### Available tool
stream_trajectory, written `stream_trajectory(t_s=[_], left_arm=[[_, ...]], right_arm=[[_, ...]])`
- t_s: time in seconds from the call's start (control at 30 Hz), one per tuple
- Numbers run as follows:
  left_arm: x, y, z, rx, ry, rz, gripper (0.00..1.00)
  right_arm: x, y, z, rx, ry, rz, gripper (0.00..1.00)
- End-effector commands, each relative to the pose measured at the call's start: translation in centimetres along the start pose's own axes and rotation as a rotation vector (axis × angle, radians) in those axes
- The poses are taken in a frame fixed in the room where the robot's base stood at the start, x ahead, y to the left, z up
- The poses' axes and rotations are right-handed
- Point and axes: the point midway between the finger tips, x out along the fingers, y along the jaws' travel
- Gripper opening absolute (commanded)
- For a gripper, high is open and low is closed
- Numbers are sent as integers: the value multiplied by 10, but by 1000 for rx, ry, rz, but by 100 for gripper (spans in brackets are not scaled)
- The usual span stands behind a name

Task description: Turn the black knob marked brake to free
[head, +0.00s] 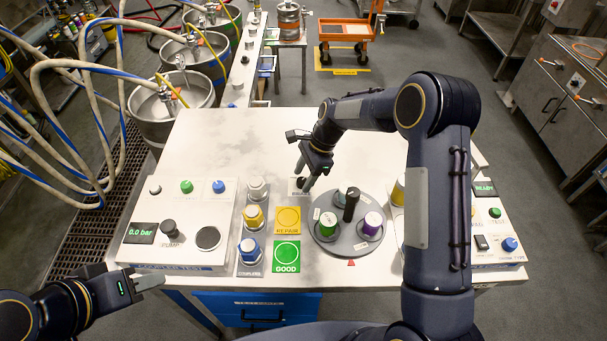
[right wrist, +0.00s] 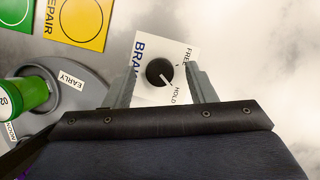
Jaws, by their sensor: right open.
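The black brake knob (right wrist: 159,72) sits on a white plate (right wrist: 150,93) marked BRAKE, with FREE at its upper right and HOLD at its lower right in the right wrist view. The knob's white pointer line aims toward HOLD. My right gripper (right wrist: 162,68) is open, with one finger on each side of the knob; I cannot tell whether either touches it. In the head view my right gripper (head: 310,180) is over the plate and hides most of it. My left gripper (head: 150,281) is at the table's front left, away from the knob; its opening is unclear.
A round grey turntable (head: 327,246) with cups and a black post stands just in front of the knob. Yellow REPAIR (head: 288,220) and green GOOD (head: 287,257) pads lie left of it. A coupler test panel (head: 170,257) is at left. The table behind is clear.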

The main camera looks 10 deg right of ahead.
Motion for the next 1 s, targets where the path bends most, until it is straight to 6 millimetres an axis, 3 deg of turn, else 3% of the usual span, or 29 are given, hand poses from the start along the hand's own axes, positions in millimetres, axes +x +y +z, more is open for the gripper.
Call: stream_trajectory(t_s=[0.33, 0.67, 1.0], left_arm=[[-1, 0, 0, 0, 0, 0, 36], [-1, 0, 0, 0, 0, 0, 36], [0, 0, 0, 0, 0, 0, 36]], right_arm=[[5, 0, 0, -1, 0, 0, 49], [5, 0, 0, -1, 0, -1, 7], [5, 0, 0, -51, 1, 20, 7]])
